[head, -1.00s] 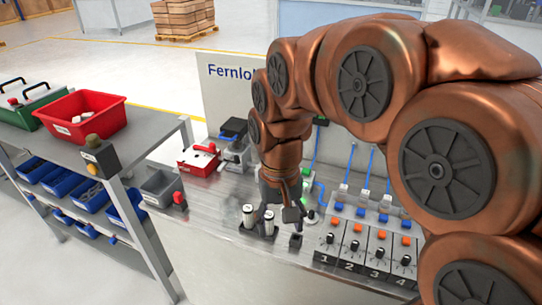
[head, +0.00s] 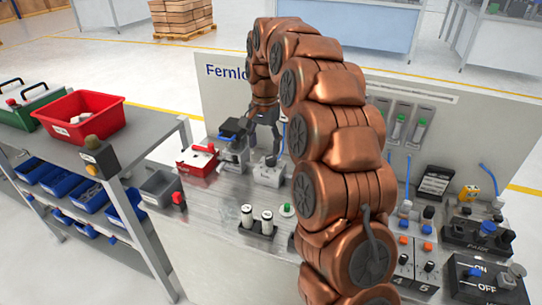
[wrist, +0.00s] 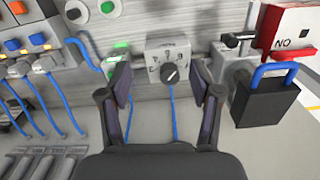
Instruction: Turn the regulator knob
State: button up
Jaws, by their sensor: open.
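The regulator is a light grey box (wrist: 168,55) with markings around a dark round knob (wrist: 171,73), in the upper middle of the wrist view. A pale line on the knob points to the upper right. In the head view the box (head: 269,176) sits on the bench below my gripper (head: 265,151), and its knob is too small to make out. In the wrist view my gripper (wrist: 163,80) is open and empty. One finger is on each side of the knob in the picture, and I see no contact.
A black padlock (wrist: 267,102) with a blue shackle hangs beside the box, near a red unit (head: 197,160). A green button (head: 287,209) and two white cylinders (head: 247,216) stand nearer on the bench. Blue cables (wrist: 75,90) run on the other side.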

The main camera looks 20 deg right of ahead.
aim_at(271, 157)
jog(key=w+d+m, duration=0.1)
jog(key=w, duration=0.1)
jog(key=w+d+f+m, duration=0.1)
jog(key=w+d, duration=0.1)
jog(key=w+d+f, duration=0.1)
jog(key=w, duration=0.1)
jog(key=shift+d+f+m, duration=0.25)
jog(key=shift+d+m, duration=0.05)
jog(key=shift+m, duration=0.1)
jog(key=shift+f+p, duration=1.35)
jog(key=shift+f, duration=2.6)
jog(key=shift+c, duration=0.2)
jog(key=c, duration=1.1)
